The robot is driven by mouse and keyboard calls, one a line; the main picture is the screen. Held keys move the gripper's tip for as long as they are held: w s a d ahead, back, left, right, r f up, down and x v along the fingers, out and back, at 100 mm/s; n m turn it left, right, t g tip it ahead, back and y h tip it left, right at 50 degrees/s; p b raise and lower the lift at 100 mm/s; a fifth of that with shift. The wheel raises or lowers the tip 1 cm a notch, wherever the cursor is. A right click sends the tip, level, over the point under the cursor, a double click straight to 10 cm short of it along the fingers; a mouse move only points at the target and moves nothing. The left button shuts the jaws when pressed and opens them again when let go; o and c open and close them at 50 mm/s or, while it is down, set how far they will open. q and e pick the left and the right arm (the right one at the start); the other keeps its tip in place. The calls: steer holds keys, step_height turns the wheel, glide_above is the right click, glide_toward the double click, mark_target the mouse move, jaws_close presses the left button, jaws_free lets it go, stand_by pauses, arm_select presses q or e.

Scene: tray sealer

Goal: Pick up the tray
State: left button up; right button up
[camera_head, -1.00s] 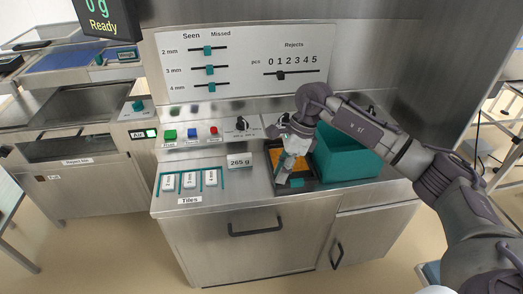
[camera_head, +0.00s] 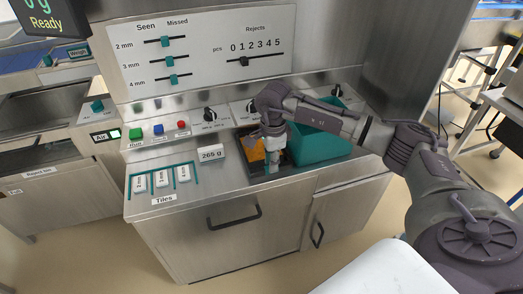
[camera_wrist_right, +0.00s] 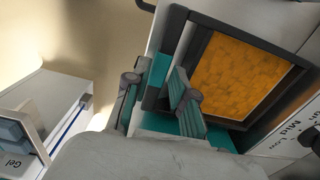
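The dark tray (camera_head: 242,144) with orange contents (camera_head: 253,150) sits on the steel counter, left of a teal bin. In the right wrist view, the tray's dark wall (camera_wrist_right: 205,38) frames the orange contents. There my right gripper's two fingers (camera_wrist_right: 158,98) stand apart, with a dark edge and teal surface showing between them. I cannot tell whether either finger touches the tray. My left gripper is not in view.
The teal bin (camera_head: 318,146) stands close to the tray's right. A 265 g display (camera_head: 210,153) stands to its left, and labelled tiles (camera_head: 161,179) lie farther left. A control panel with knobs and buttons (camera_head: 158,130) rises behind.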

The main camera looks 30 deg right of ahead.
step_height(320, 180, down, 4)
steer(key=shift+r, duration=0.25)
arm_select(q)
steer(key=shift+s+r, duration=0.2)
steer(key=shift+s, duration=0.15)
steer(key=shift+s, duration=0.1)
arm_select(e)
steer(key=shift+c, duration=0.2)
jaws_close()
